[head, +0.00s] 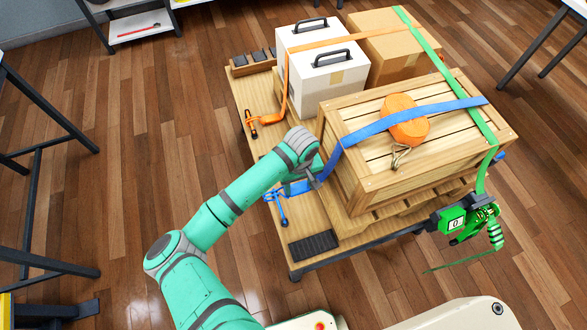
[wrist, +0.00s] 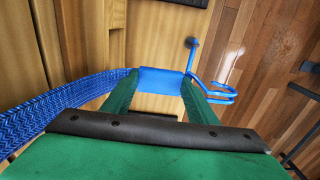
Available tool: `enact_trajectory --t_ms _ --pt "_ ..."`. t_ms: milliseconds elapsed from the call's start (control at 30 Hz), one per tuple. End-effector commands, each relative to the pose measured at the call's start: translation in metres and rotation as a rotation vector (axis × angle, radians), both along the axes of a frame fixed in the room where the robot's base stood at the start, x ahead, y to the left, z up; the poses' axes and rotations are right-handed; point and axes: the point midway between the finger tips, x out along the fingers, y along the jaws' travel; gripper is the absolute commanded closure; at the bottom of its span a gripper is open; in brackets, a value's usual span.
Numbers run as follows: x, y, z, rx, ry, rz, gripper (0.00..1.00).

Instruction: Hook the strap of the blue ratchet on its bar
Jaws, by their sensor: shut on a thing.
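A blue strap (head: 400,118) runs across the top of the wooden crate and down its left side to my gripper (head: 312,180). In the wrist view my gripper (wrist: 159,88) is shut on the blue strap's end fitting (wrist: 160,80), and the woven strap (wrist: 80,100) trails off to the left. A blue wire hook (wrist: 217,92) sticks out to the right of the fingers. A blue rod (wrist: 194,56), perhaps the bar, stands close beside it. I cannot tell whether the hook is around it. A small blue part (head: 501,157), possibly the blue ratchet, shows at the crate's right side.
The wooden crate (head: 360,180) stands close right of my gripper on the cart deck (head: 300,243). An orange strap bundle (head: 404,120) lies on it. A green ratchet (head: 462,220) hangs at the right. A white box (head: 318,75) stands behind. The floor left of the cart is clear.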

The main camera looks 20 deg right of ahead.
Motion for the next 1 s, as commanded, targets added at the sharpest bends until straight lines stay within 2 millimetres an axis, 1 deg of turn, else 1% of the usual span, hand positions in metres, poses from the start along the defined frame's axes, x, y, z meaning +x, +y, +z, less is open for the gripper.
enact_trajectory --t_ms 267,1000 --pt "0.0 0.0 -0.006 0.0 0.001 0.0 0.73" --pt "0.0 0.0 -0.049 0.0 0.0 0.001 0.73"
